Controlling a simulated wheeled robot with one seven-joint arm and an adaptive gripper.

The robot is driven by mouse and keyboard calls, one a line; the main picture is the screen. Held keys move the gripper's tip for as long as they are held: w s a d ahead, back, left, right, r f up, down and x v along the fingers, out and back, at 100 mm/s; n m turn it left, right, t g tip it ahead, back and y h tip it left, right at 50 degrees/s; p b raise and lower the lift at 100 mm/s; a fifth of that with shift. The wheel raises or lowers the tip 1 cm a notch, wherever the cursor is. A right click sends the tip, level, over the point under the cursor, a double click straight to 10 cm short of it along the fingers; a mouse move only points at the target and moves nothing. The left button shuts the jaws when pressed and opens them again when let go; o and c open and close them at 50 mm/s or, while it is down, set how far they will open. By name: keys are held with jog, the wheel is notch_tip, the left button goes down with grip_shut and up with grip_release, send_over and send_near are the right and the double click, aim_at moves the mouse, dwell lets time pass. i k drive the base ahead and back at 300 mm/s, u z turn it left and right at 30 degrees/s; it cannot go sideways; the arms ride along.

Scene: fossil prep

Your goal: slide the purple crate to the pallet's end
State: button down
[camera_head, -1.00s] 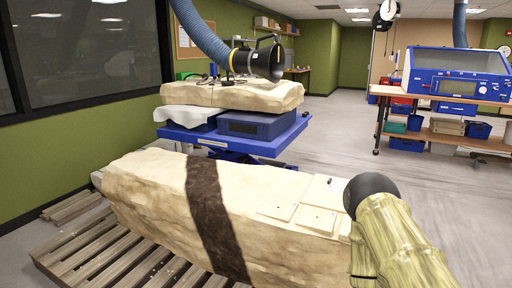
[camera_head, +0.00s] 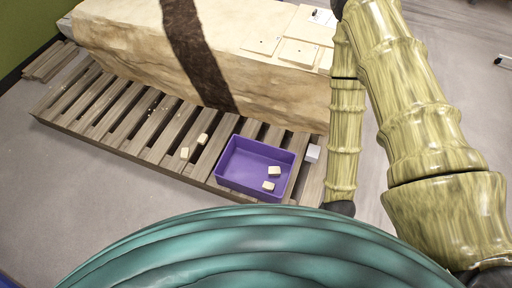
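The purple crate (camera_head: 232,168) is an open, shallow box on the slatted wooden pallet (camera_head: 124,128), toward the pallet's right end in the picture. Two small pale blocks (camera_head: 274,171) lie inside it. The crate stands in front of the large plaster-covered block (camera_head: 130,47), with bare slats to its left and a short stretch of pallet to its right. My bamboo-patterned arm comes down at the right, beside the pallet's right end. My gripper is not visible in this view.
Two more pale blocks (camera_head: 203,139) lie on the slats left of the crate. A small whitish cube (camera_head: 313,153) is right of the crate. Flat pale slabs (camera_head: 299,52) lie on the large block. Grey floor (camera_head: 110,200) is clear in front of the pallet.

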aim_at(242, 167)
jog(key=u, duration=2.25)
jog(key=i, duration=1.15)
jog(key=z, duration=2.05)
